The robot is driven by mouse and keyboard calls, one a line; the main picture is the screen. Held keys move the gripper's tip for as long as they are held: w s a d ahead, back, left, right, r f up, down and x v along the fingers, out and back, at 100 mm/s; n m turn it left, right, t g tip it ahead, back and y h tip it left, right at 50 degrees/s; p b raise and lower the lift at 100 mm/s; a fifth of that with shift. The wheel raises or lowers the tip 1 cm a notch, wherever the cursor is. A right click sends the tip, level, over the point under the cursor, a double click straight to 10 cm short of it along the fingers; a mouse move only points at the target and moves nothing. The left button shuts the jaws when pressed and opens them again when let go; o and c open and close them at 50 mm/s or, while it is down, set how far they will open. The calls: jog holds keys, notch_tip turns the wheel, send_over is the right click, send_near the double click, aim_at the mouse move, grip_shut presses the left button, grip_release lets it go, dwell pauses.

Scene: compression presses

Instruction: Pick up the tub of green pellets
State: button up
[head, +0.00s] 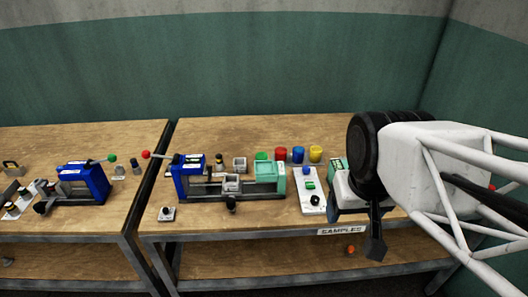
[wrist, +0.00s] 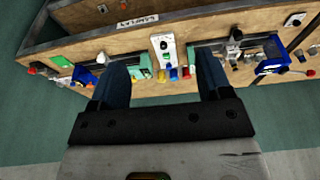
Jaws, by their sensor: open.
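The small green tub (head: 261,156) stands at the back of the right bench, left of a red tub (head: 281,154). A press hides its lower part, and its pellets are too small to make out. My gripper (head: 357,226) hangs over the bench's right part, right of the tubs and nearer the front. In the wrist view my gripper (wrist: 161,80) shows its two fingers spread, with nothing between them. Small coloured tubs show beyond the fingers there, but I cannot tell the green one.
A blue tub (head: 298,154) and a yellow tub (head: 316,153) stand right of the red one. A blue press with a pale green block (head: 270,173) is in front of the green tub. A white control panel (head: 309,190) lies right of it. Another blue press (head: 84,182) is on the left bench.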

jog(key=shift+o, duration=0.7)
jog(key=shift+w, duration=0.1)
jog(key=n+g, duration=0.3)
jog(key=n, duration=1.2)
send_over(262, 156)
jog(key=f, duration=2.3)
jog(key=shift+s+d+f, duration=0.15)
jog(key=shift+s+d, duration=0.05)
jog(key=shift+d, duration=0.05)
jog(key=shift+w+a+f, duration=0.15)
jog(key=shift+w+f, duration=0.15)
jog(key=shift+f, duration=0.1)
